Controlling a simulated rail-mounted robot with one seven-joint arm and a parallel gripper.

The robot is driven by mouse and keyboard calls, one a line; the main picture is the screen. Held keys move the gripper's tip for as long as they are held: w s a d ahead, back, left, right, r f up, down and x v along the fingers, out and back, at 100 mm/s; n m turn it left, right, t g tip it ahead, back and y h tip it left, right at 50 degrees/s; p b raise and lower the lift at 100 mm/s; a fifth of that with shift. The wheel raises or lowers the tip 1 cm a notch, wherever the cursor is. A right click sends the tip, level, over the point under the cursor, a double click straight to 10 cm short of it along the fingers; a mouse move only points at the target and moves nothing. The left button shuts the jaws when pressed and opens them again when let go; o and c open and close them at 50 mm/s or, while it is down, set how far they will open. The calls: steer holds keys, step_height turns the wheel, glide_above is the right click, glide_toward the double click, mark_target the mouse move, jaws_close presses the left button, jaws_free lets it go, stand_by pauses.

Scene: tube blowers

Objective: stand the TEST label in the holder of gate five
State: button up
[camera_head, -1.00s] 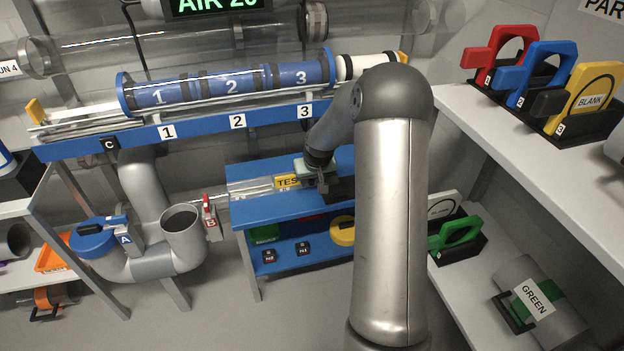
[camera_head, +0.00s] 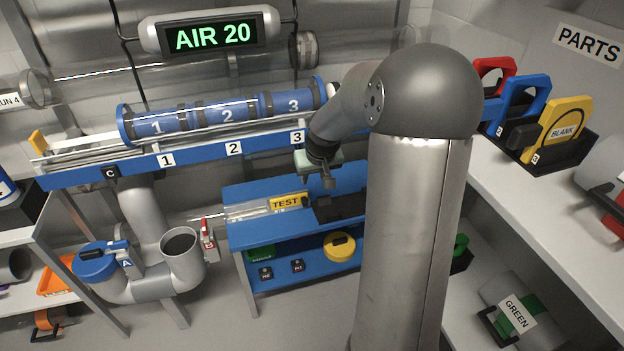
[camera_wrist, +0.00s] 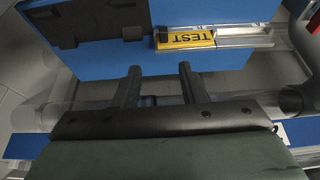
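The TEST label (camera_head: 287,203) is a yellow plate with black letters on the blue bench top, in front of a clear tube. In the wrist view the TEST label (camera_wrist: 185,39) lies upside down in the picture, on a pale rail. My gripper (camera_head: 328,178) hangs above the bench, up and right of the label. In the wrist view my gripper (camera_wrist: 158,68) has its fingers apart with nothing between them, and the label is beyond the tips. I cannot make out a holder marked for gate five.
A dark fixture (camera_head: 338,207) sits right of the label on the blue bench (camera_head: 250,238). A blue rack with tubes 1 to 3 (camera_head: 225,116) stands behind. Grey piping (camera_head: 150,287) is at left. A parts shelf (camera_head: 535,185) stands at right. A sign (camera_head: 212,36) reads AIR 20.

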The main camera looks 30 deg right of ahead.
steer(key=s+a+g, duration=0.1)
steer(key=s+a, duration=0.4)
steer(key=s, duration=0.4)
steer(key=s+a+r+n+g, duration=0.1)
steer(key=s+a+g, duration=0.1)
steer(key=s+a, duration=0.4)
steer(key=s+a+n+g, duration=0.1)
steer(key=s+a, duration=0.5)
steer(key=s, duration=0.7)
steer(key=shift+s+a+r+g+y, duration=0.15)
steer(key=shift+s+r+g+y, duration=0.2)
steer(key=shift+g, duration=0.25)
steer(key=shift+o, duration=0.5)
steer(key=shift+w+r, duration=0.1)
